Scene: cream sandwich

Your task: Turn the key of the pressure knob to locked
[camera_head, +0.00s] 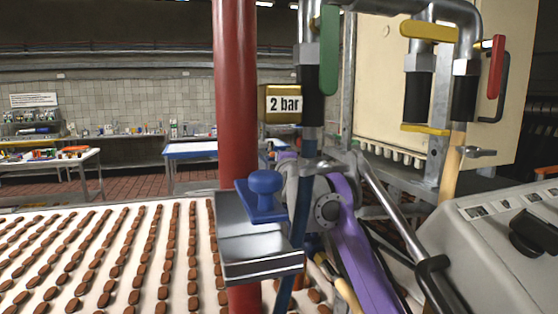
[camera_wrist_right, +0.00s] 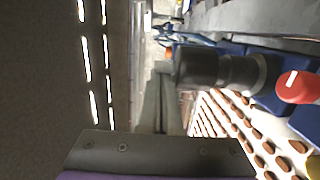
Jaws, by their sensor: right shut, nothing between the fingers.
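A blue knob (camera_head: 265,184) with a flat blue plate under it stands on a shiny metal box (camera_head: 262,262) in front of the red column. I cannot make out a key or a lock mark on it. A brass-coloured box labelled "2 bar" (camera_head: 283,104) sits above, beside the dark pipe. My purple right arm reaches up behind the pipe in the head view, its gripper not clearly visible there. In the right wrist view my right gripper (camera_wrist_right: 163,70) is shut and empty, its grey fingers pointing away from the camera. My left gripper is not in view.
The red column (camera_head: 236,70) and pipes with green (camera_head: 329,50), yellow (camera_head: 430,32) and red (camera_head: 496,68) handles crowd the middle and right. A belt (camera_head: 60,285) with rows of brown biscuits lies left. A dark cylinder (camera_wrist_right: 215,68) and red knob (camera_wrist_right: 300,87) show beside my gripper.

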